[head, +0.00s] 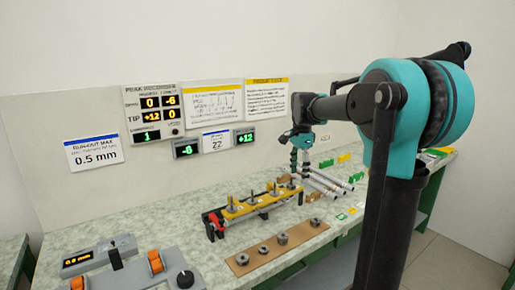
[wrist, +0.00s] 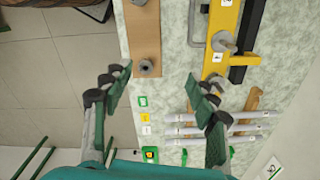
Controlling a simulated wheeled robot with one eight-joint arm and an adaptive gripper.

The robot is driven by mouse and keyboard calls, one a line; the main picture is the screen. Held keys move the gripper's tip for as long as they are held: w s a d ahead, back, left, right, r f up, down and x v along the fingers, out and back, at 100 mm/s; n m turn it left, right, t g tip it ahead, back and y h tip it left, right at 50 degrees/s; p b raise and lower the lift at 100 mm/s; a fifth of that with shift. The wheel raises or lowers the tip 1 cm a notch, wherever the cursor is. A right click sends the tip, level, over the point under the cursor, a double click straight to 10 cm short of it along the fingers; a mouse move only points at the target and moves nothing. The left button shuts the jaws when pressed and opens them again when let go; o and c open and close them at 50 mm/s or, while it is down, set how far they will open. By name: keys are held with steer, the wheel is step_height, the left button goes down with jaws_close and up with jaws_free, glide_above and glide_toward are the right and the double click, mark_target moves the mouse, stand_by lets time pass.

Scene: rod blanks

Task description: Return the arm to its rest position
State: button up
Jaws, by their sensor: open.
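My arm, teal and black, reaches from the right over the bench in the head view. My gripper (head: 300,172) points down above the bench near the rods. In the wrist view my gripper (wrist: 162,85) is open, its two green-padded fingers wide apart with nothing between them. Several pale rods (head: 330,181) lie side by side at the right of the yellow fixture; they also show in the wrist view (wrist: 240,127), partly behind the right finger. Their wooden support (wrist: 252,100) is partly visible.
The yellow fixture bar (head: 255,202) carries upright pins. A brown strip (head: 270,247) with several metal collars lies in front. A control box (head: 145,272) with orange rollers is at the left. Displays (head: 155,110) and signs hang on the wall behind. Floor (wrist: 45,80) lies beyond the bench edge.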

steer(key=s+d+f+n+t, duration=0.2)
steer(key=s+f+n, duration=0.5)
steer(key=s+f, duration=0.4)
steer(key=s+d+f+n+t, duration=0.2)
steer(key=s+f+n, duration=0.5)
steer(key=s+f, duration=0.4)
steer(key=s, duration=0.2)
steer(key=shift+s+f, duration=0.25)
steer(key=shift+s, duration=0.1)
